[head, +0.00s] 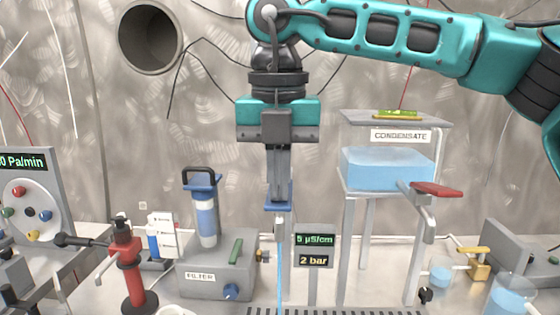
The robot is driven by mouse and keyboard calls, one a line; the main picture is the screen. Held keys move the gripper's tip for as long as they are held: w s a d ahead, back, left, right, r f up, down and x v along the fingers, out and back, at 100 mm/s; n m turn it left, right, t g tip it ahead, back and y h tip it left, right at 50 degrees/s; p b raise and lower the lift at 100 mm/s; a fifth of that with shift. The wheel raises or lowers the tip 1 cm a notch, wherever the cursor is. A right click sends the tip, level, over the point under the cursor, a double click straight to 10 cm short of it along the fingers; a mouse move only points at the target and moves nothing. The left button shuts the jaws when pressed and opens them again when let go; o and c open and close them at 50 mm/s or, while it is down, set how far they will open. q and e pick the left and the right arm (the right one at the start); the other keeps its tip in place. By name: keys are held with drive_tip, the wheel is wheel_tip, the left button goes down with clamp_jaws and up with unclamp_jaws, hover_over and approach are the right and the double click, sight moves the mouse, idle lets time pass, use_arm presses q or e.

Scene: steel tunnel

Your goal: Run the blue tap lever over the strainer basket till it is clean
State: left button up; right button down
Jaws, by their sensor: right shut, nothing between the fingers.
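My right gripper (278,198) comes down from above at the middle, fingers pointing down and shut with nothing between them. Its tips are at the blue tap lever (271,208), which shows around and just below them; whether they touch it I cannot tell. Below the lever is a pale spout (280,230), and a thin blue stream of water (280,275) runs straight down from it toward a dark slotted grate (340,312) at the bottom edge. I cannot make out the strainer basket in this view. My left gripper is not in view.
The filter unit (215,265) stands left of the stream, and a red-and-black fixture (128,260) further left. Readouts (314,240) stand close right. The condensate tank (385,170) has a red lever (437,190). A beaker (510,295) and brass valve (479,262) are far right.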

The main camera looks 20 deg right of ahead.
idle(0.6)
drive_tip(key=shift+r+p, duration=0.55)
drive_tip(key=shift+r, duration=0.25)
drive_tip(key=r+p, duration=0.4)
drive_tip(key=r, duration=0.1)
drive_tip(key=shift+w+d, duration=0.15)
drive_tip(key=shift+w, duration=0.2)
wheel_tip(320, 180, up, 9)
drive_tip(key=w, duration=0.1)
drive_tip(key=shift+w+d+p, duration=0.25)
drive_tip(key=shift+d+p, duration=0.15)
drive_tip(key=shift+f, duration=0.1)
idle(1.0)
